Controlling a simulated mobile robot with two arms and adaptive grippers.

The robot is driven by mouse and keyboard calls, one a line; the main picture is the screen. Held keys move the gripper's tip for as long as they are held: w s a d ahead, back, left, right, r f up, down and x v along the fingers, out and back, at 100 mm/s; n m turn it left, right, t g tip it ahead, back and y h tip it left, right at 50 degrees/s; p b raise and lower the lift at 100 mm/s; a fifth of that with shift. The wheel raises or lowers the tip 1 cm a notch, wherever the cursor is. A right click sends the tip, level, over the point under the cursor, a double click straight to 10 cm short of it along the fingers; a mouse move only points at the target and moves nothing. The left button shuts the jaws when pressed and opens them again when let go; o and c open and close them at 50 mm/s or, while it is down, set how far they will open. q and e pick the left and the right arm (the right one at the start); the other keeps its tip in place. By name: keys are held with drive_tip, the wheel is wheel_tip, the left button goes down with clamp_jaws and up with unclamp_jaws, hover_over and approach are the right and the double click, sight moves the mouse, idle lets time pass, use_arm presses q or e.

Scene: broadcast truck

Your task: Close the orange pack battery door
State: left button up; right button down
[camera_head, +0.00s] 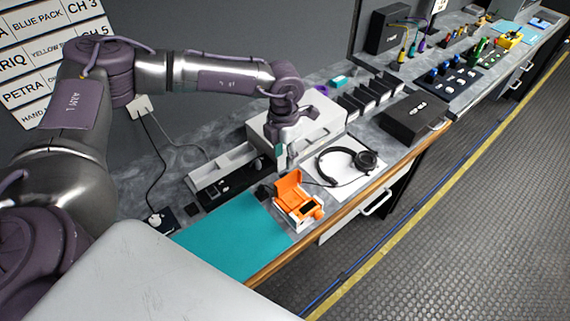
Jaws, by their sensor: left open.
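The orange pack (298,209) sits on the counter at the right edge of a teal mat, near the wooden front edge. Its orange battery door (288,184) stands raised on the far left side of the pack. A dark area shows on the pack's near right part. My left gripper (281,157) is above the counter, behind the pack and apart from it, pointing down. It is open and looks empty, though its fingers are small here. My right gripper is not in view.
A teal mat (233,240) lies left of the pack. Black headphones (347,162) on a white sheet lie to the right. A white box (312,118) stands behind my gripper. A black box (412,118) is farther right. The mat is clear.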

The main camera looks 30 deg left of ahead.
sight(285, 174)
use_arm(q)
drive_tip(key=f, duration=0.2)
drive_tip(key=w+f+p, duration=0.1)
drive_tip(key=f, duration=0.1)
drive_tip(key=shift+a, duration=0.3)
wheel_tip(285, 174, down, 2)
drive_tip(key=shift+d, duration=0.1)
drive_tip(key=shift+d+f, duration=0.1)
drive_tip(key=shift+f, duration=0.1)
drive_tip(key=shift+s+f, duration=0.1)
drive_tip(key=shift+f, duration=0.1)
drive_tip(key=shift+c, duration=1.4)
clamp_jaws()
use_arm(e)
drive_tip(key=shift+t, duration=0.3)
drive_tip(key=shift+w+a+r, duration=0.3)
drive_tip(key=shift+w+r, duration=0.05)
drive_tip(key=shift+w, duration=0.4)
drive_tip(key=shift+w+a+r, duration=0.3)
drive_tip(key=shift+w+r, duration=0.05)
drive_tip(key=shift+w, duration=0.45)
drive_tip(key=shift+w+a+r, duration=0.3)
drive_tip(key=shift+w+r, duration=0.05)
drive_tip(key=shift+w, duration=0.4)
